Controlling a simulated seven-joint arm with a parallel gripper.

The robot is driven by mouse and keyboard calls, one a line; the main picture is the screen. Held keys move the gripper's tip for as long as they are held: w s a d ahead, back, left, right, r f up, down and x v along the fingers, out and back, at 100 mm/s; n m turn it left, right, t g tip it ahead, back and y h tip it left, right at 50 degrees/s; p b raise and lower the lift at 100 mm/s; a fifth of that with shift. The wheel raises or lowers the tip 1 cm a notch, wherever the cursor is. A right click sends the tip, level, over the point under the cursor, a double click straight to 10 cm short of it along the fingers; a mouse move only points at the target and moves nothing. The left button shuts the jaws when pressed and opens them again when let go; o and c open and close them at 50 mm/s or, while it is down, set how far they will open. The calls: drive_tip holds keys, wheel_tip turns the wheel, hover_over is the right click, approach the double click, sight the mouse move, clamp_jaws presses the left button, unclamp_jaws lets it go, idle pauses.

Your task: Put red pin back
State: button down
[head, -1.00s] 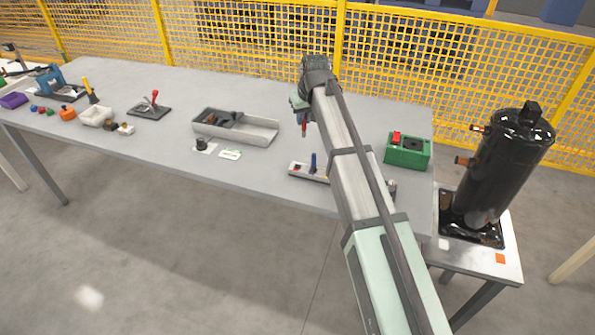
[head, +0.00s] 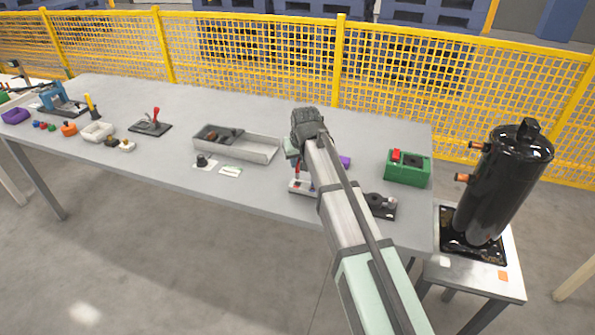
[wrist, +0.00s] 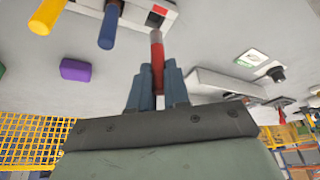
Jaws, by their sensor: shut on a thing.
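My gripper (wrist: 157,82) is shut on the red pin (wrist: 157,60), which has a grey tip pointing away from the fingers. In the head view the red pin (head: 297,168) hangs below my gripper, just above the pale pin block (head: 298,188). In the wrist view the pin block (wrist: 138,8) carries a blue pin (wrist: 110,25), a yellow pin (wrist: 46,16) and a red square mark (wrist: 156,17). The pin's grey tip shows close to the block's edge near that mark. I cannot tell whether the tip touches the block.
A grey tray (head: 262,148) stands to the left of the block. A purple block (wrist: 76,70) lies near it. A green box (head: 408,168) and a black fixture (head: 381,206) are to the right. A yellow mesh fence (head: 250,55) runs behind the table.

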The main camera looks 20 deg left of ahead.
sight(298, 178)
drive_tip(key=shift+f, duration=1.95)
drive_tip(key=shift+f, duration=0.2)
drive_tip(key=c, duration=1.1)
unclamp_jaws()
drive_tip(key=shift+r, duration=0.15)
drive_tip(key=v, duration=1.2)
drive_tip(key=shift+a, duration=0.1)
